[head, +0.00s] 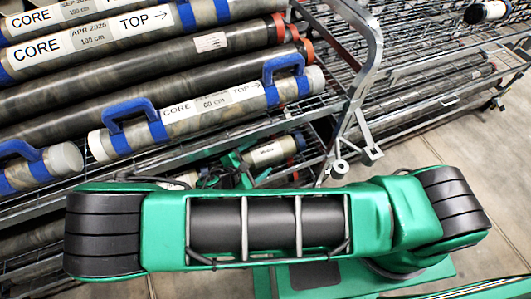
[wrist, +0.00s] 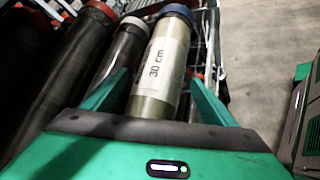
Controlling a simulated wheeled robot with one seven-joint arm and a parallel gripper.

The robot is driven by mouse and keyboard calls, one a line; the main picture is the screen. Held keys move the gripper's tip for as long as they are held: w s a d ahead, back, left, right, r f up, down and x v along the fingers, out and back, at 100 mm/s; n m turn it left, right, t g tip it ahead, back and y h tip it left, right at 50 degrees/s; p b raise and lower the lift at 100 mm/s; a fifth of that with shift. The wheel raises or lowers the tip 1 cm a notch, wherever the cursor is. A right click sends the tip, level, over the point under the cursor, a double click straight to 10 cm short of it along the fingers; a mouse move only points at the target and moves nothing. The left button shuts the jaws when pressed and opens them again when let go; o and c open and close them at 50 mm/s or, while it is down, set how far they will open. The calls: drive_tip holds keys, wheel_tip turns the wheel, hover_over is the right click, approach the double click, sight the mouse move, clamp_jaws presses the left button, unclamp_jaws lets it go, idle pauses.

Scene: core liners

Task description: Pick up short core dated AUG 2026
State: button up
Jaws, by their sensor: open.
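A short core (wrist: 152,98) with a clear liner, a white label reading "30 cm" and a blue end cap lies in the wrist view, its far end toward the top. It also shows on the lower shelf in the head view (head: 270,153), partly hidden by the rack and my arm. No date is readable on it. My gripper (wrist: 160,84) is open, with one green finger on each side of the core. I cannot tell whether the fingers touch it. In the head view only some green of the gripper shows beside the core.
A dark tube (wrist: 122,52) lies close to the left of the short core, with a larger red-capped one (wrist: 72,55) beyond. A handled 60 cm core (head: 210,107) and several longer cores lie on the shelf above. A metal rack frame (head: 362,85) rises to the right.

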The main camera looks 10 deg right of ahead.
sight(263, 155)
drive_tip(key=x, duration=0.3)
drive_tip(key=shift+d, duration=0.1)
drive_tip(key=c, duration=1.8)
drive_tip(key=shift+c, duration=0.2)
drive_tip(key=shift+r, duration=0.15)
